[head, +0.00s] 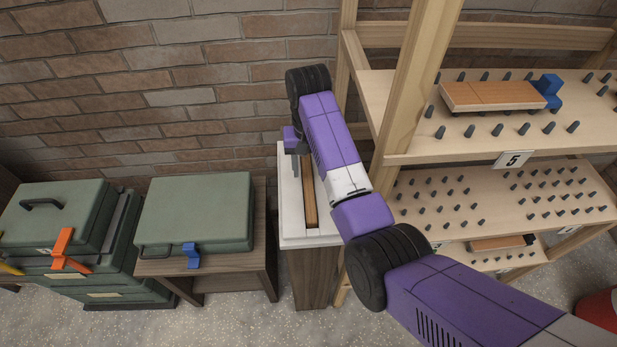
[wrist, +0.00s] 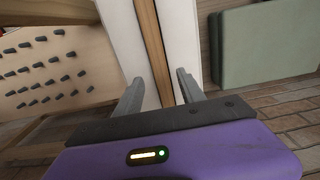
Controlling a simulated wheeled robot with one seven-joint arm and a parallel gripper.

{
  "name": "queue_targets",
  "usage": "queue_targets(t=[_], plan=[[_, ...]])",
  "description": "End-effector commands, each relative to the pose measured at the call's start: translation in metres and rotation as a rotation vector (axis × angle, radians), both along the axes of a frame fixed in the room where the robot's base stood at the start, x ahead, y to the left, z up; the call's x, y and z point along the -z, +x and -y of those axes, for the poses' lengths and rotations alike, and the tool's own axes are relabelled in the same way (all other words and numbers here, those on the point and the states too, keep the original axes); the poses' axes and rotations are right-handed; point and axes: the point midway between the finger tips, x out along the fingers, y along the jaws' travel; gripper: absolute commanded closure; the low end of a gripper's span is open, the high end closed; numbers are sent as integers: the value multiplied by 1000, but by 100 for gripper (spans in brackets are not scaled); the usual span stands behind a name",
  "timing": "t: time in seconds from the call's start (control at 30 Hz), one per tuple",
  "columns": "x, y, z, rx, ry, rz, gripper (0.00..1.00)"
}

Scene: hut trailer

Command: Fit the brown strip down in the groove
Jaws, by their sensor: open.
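The brown strip (head: 309,197) lies lengthwise along the groove of a narrow white-topped stand (head: 290,200). A dark gap runs along one side of it. I cannot tell how deep it sits. In the wrist view the strip (wrist: 152,42) runs away from my gripper (wrist: 159,88), between its two grey fingers. The fingers are apart, with a gap on each side of the strip, and hold nothing. In the head view my gripper (head: 300,150) is over the far end of the stand, and my arm partly covers this area.
A wooden rack (head: 400,95) with pegged shelves stands close on the right. A green case (head: 198,208) lies on a low brown table (head: 262,262) to the left, with more green cases (head: 62,215) beyond. A brick wall (head: 180,75) is behind.

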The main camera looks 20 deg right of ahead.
Motion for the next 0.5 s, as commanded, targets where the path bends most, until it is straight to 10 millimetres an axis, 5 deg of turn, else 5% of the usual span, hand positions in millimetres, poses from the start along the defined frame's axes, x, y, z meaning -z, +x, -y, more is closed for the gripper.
queue_targets(t=[0.23,0.5], plan=[[-56,0,0,0,0,1,53],[-71,0,0,0,0,-1,53]])
